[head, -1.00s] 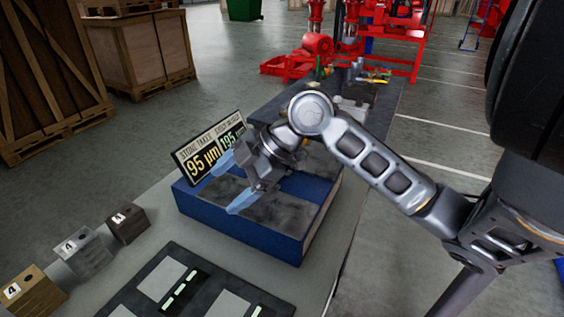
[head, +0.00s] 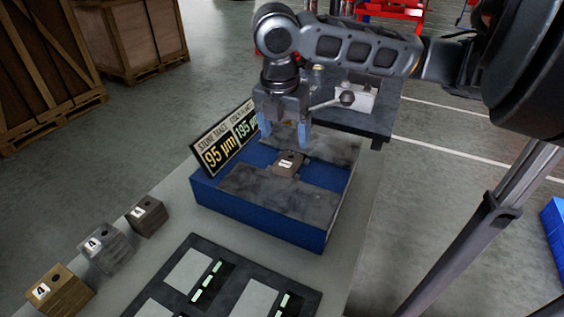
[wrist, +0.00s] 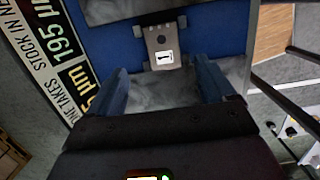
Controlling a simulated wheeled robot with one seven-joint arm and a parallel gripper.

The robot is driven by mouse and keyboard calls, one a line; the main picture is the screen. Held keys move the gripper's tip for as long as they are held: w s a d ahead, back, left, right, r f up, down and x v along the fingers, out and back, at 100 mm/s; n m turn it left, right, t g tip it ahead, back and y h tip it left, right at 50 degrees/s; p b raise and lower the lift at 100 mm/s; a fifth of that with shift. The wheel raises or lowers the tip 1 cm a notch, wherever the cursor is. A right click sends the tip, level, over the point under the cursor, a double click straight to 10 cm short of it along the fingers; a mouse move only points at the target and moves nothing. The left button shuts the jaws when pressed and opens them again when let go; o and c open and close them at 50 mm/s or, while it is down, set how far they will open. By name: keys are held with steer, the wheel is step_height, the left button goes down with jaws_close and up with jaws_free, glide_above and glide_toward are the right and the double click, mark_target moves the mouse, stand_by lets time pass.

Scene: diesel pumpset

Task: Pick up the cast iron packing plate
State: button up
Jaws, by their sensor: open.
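A small brown-grey plate (head: 289,166) with a white numbered label and a dark hole sits on the blue box, between its dark grey slabs. It looks like the cast iron packing plate, and it also shows in the wrist view (wrist: 164,39). My gripper (head: 287,138) is open and empty, pointing down just beyond and above the plate. In the wrist view my gripper's blue fingers (wrist: 160,75) stand wide apart, with the plate ahead of them, near the middle of the gap. Nothing hides the plate's label.
The blue box (head: 262,222) stands on a grey bench, with a sign (head: 228,143) at its left edge. A dark brown block (head: 147,216), a grey block (head: 104,250) and a brass-coloured block (head: 60,292) stand to the left. A dark tray (head: 225,285) lies in front.

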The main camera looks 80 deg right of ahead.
mark_target(288, 160)
steer(key=f, duration=0.7)
steer(key=shift+s+d+f+b, duration=0.25)
steer(key=shift+s+d+b, duration=0.1)
steer(key=shift+d+b, duration=0.05)
steer(key=shift+c, duration=0.2)
jaws_close()
step_height(288, 160, up, 10)
steer(key=p, duration=0.1)
stand_by(0.6)
